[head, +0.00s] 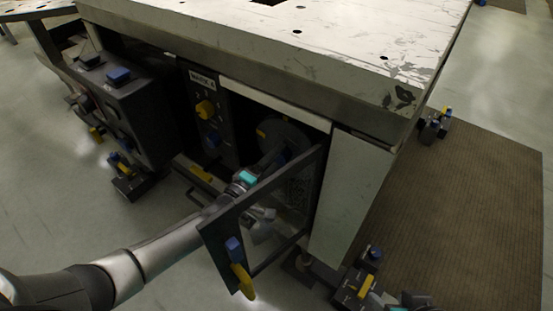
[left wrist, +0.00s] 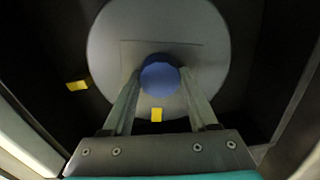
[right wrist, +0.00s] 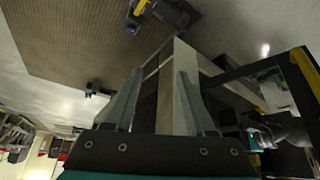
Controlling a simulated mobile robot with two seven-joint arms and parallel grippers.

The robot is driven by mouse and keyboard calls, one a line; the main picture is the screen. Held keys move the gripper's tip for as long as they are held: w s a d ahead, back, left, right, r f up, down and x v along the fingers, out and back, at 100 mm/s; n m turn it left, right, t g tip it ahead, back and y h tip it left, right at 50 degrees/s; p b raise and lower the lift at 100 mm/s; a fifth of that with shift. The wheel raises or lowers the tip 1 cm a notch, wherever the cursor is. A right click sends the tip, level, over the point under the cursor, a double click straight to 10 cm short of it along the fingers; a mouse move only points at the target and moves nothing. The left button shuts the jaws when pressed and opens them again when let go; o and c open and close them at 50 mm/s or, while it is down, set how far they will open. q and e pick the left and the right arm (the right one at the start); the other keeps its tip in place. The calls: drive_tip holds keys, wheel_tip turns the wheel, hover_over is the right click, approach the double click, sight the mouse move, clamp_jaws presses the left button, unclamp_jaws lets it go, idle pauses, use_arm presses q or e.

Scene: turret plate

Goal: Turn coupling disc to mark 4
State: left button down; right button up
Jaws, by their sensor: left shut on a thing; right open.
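The coupling disc (head: 292,132) is a grey round plate inside the dark opening under the table. In the left wrist view the disc (left wrist: 115,35) faces me, with a blue knob (left wrist: 160,76) at its centre. A yellow mark (left wrist: 156,114) sits on the disc's lower part. Another yellow mark (left wrist: 77,86) is on the dark surround, left of the disc. My left gripper (left wrist: 161,80) is shut on the blue knob, one finger on each side. My right gripper (right wrist: 159,78) is open and empty, outside the cabinet. No mark numbers are readable on the disc.
A framed door (head: 224,240) with a yellow handle (head: 243,281) stands open beside my left arm. A brown mat (head: 470,190) lies right.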

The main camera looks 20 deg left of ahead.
use_arm(q)
drive_tip(key=shift+f+n+b, duration=0.15)
drive_tip(key=shift+n+b, duration=0.3)
drive_tip(key=shift+n, duration=0.95)
use_arm(e)
drive_tip(key=shift+w+a+f+t+y, duration=0.25)
drive_tip(key=shift+w+a+t+y, duration=0.15)
drive_tip(key=shift+w+a+t, duration=0.65)
drive_tip(key=shift+a, duration=0.1)
use_arm(q)
drive_tip(key=shift+c, duration=0.9)
unclamp_jaws()
use_arm(e)
drive_tip(key=shift+w+r, duration=0.1)
